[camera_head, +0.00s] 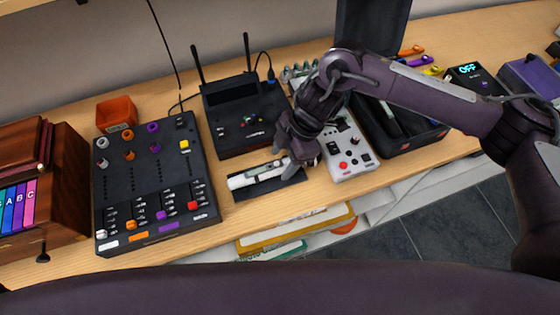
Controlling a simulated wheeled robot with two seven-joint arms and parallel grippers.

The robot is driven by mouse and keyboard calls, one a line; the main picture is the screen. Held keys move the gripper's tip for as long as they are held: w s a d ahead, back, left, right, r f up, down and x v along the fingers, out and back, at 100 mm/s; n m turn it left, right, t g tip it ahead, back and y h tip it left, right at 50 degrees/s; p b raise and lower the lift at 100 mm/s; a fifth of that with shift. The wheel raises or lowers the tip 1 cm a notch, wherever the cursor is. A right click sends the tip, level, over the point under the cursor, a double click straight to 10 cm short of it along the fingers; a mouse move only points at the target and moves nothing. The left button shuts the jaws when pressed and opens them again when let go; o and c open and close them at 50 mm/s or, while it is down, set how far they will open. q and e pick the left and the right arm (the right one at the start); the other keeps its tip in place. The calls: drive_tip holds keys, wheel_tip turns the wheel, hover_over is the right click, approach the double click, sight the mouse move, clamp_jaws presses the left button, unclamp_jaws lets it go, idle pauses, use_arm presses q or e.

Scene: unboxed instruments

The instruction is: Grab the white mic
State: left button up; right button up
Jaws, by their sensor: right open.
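The white mic (250,178) lies on a dark flat mat (270,190) on the wooden table, in front of a black receiver with two antennas. My right gripper (287,166) reaches in from the right and is at the mic's right end, with its fingers open there. The fingers partly hide that end of the mic, and I cannot tell whether they touch it. My left gripper is not in the view.
A black mixer (155,185) stands left of the mic, and the black receiver (240,112) is behind it. A white control box (345,150) and an open black case (420,135) are to the right. The table's front edge is close.

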drive_tip(key=shift+a+f, duration=0.1)
drive_tip(key=shift+f, duration=0.25)
drive_tip(key=shift+r, duration=0.1)
clamp_jaws()
